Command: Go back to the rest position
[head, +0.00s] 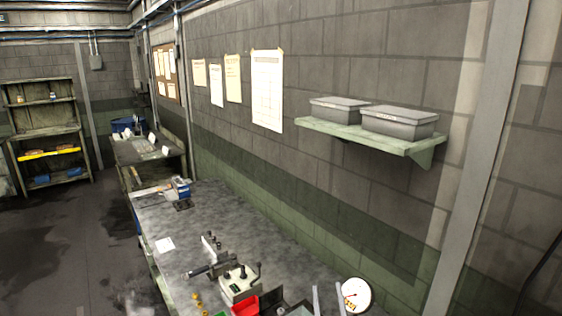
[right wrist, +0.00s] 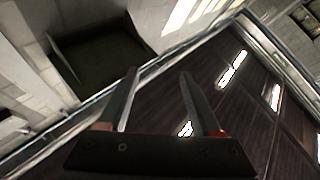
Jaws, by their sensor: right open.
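My right gripper (head: 328,287) shows at the bottom edge of the head view, its two grey fingers pointing up and apart. In the right wrist view the gripper (right wrist: 158,73) is open, with nothing between its fingers. That view looks up at the ceiling (right wrist: 230,110) and upper wall. My left gripper is not in the head view. A pale machine with a dark handle (head: 238,282) stands on the workbench (head: 265,240), left of my right gripper.
A red bin (head: 245,306) and a round white gauge (head: 356,295) are near my right gripper. A blue vise (head: 180,188) sits at the bench's far end. A wall shelf (head: 372,138) holds two grey boxes (head: 400,122). The floor (head: 75,235) at left is open.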

